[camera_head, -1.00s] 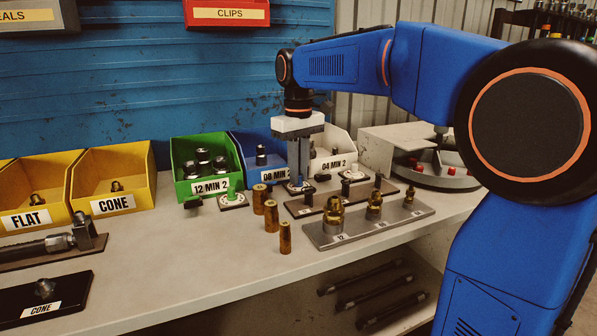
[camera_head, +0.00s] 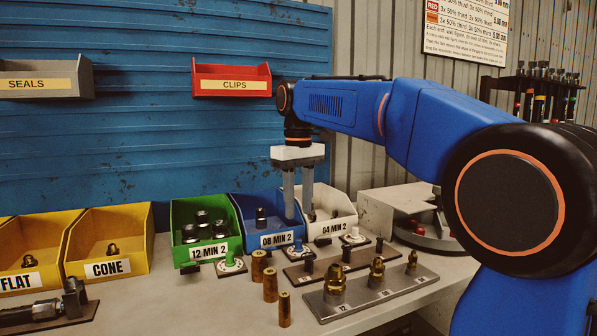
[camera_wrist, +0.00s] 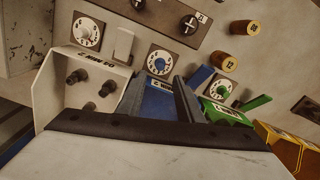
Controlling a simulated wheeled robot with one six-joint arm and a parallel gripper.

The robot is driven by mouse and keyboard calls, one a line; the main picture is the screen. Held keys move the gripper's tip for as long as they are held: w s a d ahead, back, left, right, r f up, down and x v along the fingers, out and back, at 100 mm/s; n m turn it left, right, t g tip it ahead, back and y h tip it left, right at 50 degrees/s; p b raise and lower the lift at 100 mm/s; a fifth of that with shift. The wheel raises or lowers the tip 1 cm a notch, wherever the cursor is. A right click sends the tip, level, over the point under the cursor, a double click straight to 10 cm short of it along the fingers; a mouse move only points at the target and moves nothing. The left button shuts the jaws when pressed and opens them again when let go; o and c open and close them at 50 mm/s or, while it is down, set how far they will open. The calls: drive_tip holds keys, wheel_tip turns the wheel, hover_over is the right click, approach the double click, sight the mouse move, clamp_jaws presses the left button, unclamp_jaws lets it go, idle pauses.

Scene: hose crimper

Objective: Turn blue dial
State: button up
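The blue dial (camera_wrist: 160,63) is a round white face with a small blue knob on a dark plate, in front of the blue bin (camera_head: 262,232) labelled 08 MIN. In the head view the blue dial (camera_head: 297,247) is small, and its setting is too small to read. My gripper (camera_head: 299,214) points down above the blue bin and dial, with its two fingers apart and nothing between them. In the wrist view the dial lies just past the fingertips, in line with the gap of my gripper (camera_wrist: 160,88), and is not touched.
A green dial (camera_head: 231,263) sits to the left and a white dial (camera_head: 354,237) to the right. Brass cylinders (camera_head: 270,284) and a plate of brass fittings (camera_head: 375,292) stand in front. A green bin (camera_head: 203,220) and white bin (camera_head: 340,208) flank the blue one.

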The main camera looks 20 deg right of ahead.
wheel_tip(320, 180, up, 9)
idle(0.3)
drive_tip(key=shift+s, duration=0.1)
idle(0.4)
